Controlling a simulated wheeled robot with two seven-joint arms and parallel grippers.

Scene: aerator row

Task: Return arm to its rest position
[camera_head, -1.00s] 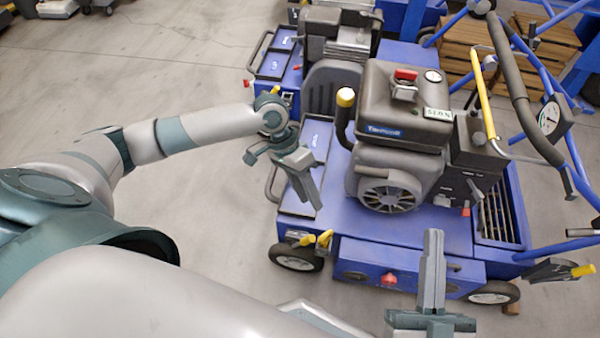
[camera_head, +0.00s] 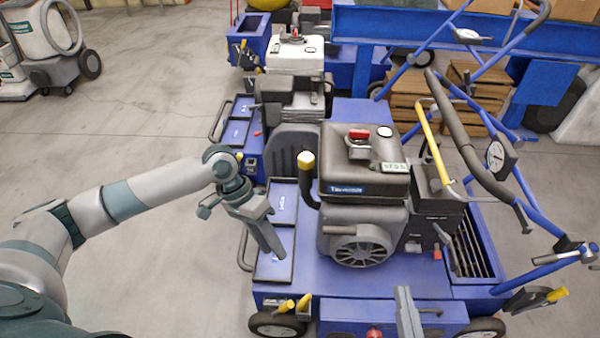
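My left arm comes in from the left, and its gripper (camera_head: 268,238) hangs over the left side of the near blue aerator (camera_head: 300,280), by the black-rimmed tray (camera_head: 270,268). Its fingers look closed together with nothing between them. The rest of my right arm is out of view. I cannot tell whether either gripper touches the machine.
The aerator's handle frame (camera_head: 470,150), with a gauge (camera_head: 497,155), rises at the right. A yellow-capped pipe (camera_head: 306,165) stands near my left gripper. A second aerator (camera_head: 290,85) and wooden crates (camera_head: 470,95) are behind. Open grey floor (camera_head: 110,120) lies to the left.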

